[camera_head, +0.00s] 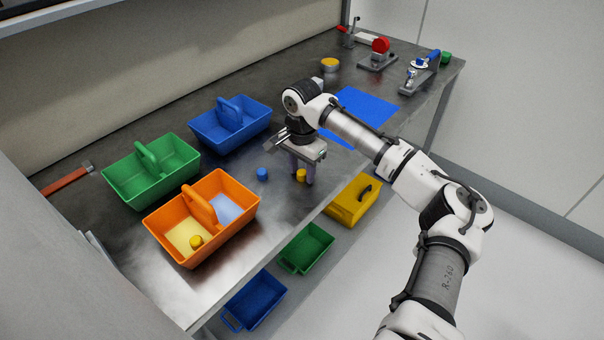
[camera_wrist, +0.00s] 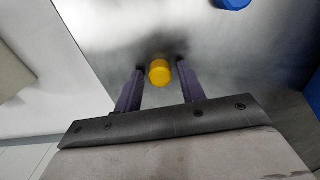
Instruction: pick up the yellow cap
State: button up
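A small yellow cap (camera_head: 301,175) stands on the metal bench near its front edge. In the wrist view the yellow cap (camera_wrist: 160,72) lies between the tips of my two purple fingers, with a gap on each side. My gripper (camera_head: 302,178) points down over it and is open; it also shows in the wrist view (camera_wrist: 160,80). A second yellow cap (camera_head: 196,241) lies inside the orange tote (camera_head: 233,238).
A blue cap (camera_head: 262,174) stands just left of my gripper, also in the wrist view (camera_wrist: 232,3). A blue tote (camera_head: 207,135) and a green tote (camera_head: 122,180) stand further left. A blue mat (camera_head: 367,105) lies behind my arm. Fixtures (camera_head: 377,60) stand at the far end.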

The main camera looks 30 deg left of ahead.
jog(key=c, duration=0.8)
jog(key=shift+r, duration=0.15)
